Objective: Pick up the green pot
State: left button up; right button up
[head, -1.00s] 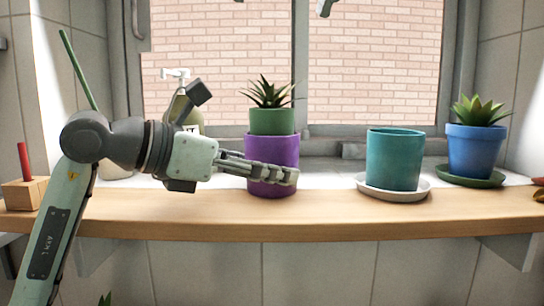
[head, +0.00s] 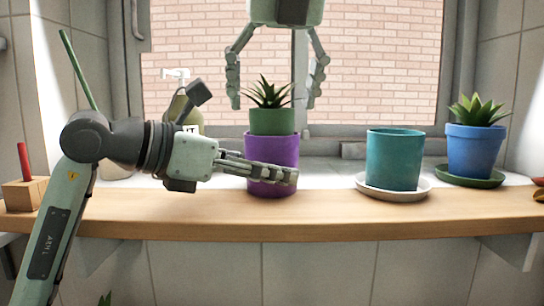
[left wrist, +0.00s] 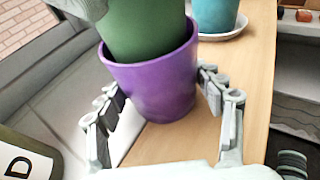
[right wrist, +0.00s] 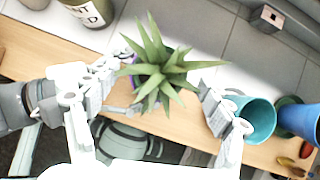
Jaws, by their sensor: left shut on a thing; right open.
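The green pot (head: 272,121) holds a spiky plant (head: 269,93) and sits nested in a purple pot (head: 271,150) on the wooden shelf. My left gripper (head: 285,178) comes in from the left and is shut on the purple pot; the left wrist view shows its fingers (left wrist: 160,110) on either side of that pot. My right gripper (head: 277,95) hangs from above, open, its fingers to the left and right of the plant and apart from it. In the right wrist view the plant (right wrist: 160,65) lies between the open fingers and hides most of the green pot.
A teal pot (head: 395,160) on a white saucer (head: 418,190) and a blue potted plant (head: 474,150) stand to the right. A soap bottle (head: 186,110) stands behind my left arm. A wooden block (head: 25,192) is at far left. The shelf front is clear.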

jog(key=shift+w+f, duration=0.35)
jog(key=shift+f, duration=0.3)
grip_shut()
